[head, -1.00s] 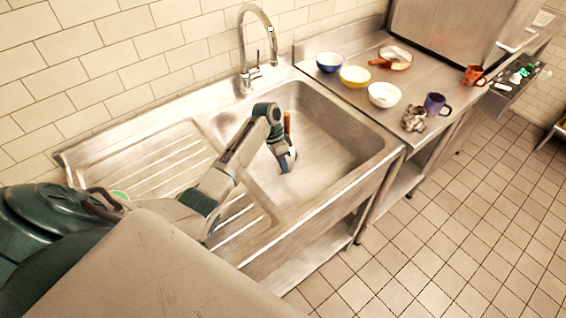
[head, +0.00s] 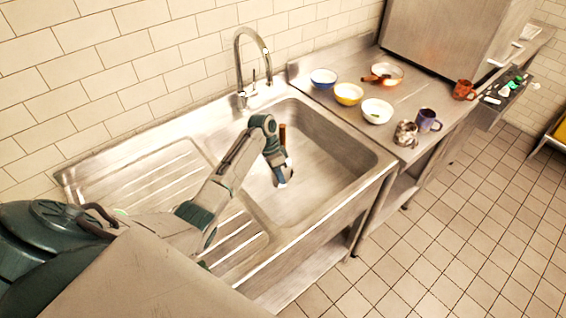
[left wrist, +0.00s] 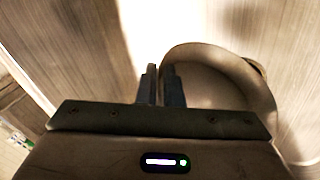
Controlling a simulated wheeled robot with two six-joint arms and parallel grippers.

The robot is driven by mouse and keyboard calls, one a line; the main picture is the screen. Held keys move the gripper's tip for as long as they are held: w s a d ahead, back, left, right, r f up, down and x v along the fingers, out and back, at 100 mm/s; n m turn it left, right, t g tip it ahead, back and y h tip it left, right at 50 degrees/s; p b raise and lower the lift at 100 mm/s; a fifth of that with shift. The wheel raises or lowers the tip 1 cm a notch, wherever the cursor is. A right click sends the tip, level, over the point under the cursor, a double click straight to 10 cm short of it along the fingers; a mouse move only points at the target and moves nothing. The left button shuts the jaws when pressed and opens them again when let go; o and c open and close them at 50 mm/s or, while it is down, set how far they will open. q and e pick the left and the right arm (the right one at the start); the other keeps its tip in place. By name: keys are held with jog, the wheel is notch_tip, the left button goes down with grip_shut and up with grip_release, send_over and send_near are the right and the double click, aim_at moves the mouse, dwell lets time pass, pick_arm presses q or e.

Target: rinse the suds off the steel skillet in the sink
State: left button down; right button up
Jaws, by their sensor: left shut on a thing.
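I cannot make out suds, or water from the tap. My right gripper is not in view.
The ribbed drainboard (head: 150,185) lies left of the basin. On the counter to the right stand a blue bowl (head: 323,78), a yellow bowl (head: 348,94), a white bowl (head: 377,111), a brown-handled pan (head: 388,74), a purple mug (head: 428,120) and an orange mug (head: 464,90).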

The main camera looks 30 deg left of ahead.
pick_arm(q)
notch_tip(320, 180, up, 19)
jog(key=p, duration=0.5)
jog(key=shift+p, duration=0.4)
dwell(1.3)
jog(key=shift+f, duration=0.1)
dwell(1.1)
jog(key=shift+w, duration=0.15)
dwell(0.6)
